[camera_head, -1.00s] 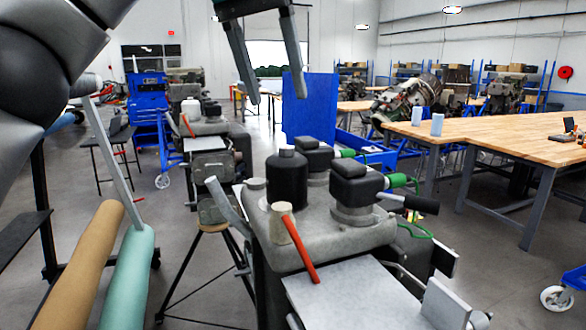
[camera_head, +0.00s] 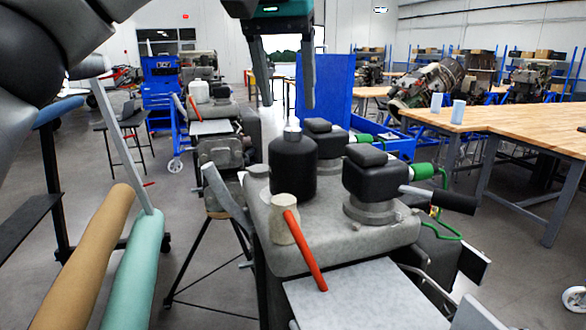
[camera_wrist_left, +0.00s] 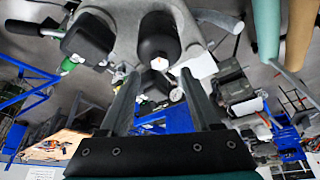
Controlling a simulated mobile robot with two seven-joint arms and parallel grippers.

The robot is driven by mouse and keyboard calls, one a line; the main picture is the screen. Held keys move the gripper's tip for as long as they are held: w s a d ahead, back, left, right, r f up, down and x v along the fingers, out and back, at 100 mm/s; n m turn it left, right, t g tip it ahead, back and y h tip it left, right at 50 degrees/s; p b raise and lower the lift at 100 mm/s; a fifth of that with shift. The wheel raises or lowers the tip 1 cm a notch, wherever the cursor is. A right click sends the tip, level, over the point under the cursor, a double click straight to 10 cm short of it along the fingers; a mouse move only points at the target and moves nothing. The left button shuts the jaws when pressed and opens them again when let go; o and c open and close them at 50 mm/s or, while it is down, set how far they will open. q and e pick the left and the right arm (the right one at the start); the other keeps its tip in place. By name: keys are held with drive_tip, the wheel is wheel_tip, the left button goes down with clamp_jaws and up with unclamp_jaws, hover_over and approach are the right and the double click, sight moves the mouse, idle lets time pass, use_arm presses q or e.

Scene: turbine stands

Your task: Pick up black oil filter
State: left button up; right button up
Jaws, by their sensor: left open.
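The black oil filter (camera_head: 293,170) is a dark upright cylinder with a narrower, pale-tipped top. It stands on the grey turbine housing (camera_head: 330,240), left of two black blocky caps. My left gripper (camera_head: 288,104) is open and empty, fingers pointing down, above the filter and apart from it. In the left wrist view the filter (camera_wrist_left: 158,38) shows beyond and between the open fingertips of the left gripper (camera_wrist_left: 160,74). My right gripper is not in view.
A black cap (camera_head: 375,176) with a green connector stands right of the filter. A red-handled lever (camera_head: 304,250) is in front. A similar turbine stand (camera_head: 212,122) is behind at left. A wooden table (camera_head: 500,125) with blue cups is at right.

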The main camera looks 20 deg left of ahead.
sight(293, 129)
use_arm(q)
drive_tip(key=x, duration=0.5)
drive_tip(key=shift+w, duration=0.15)
clamp_jaws()
idle(0.4)
idle(0.9)
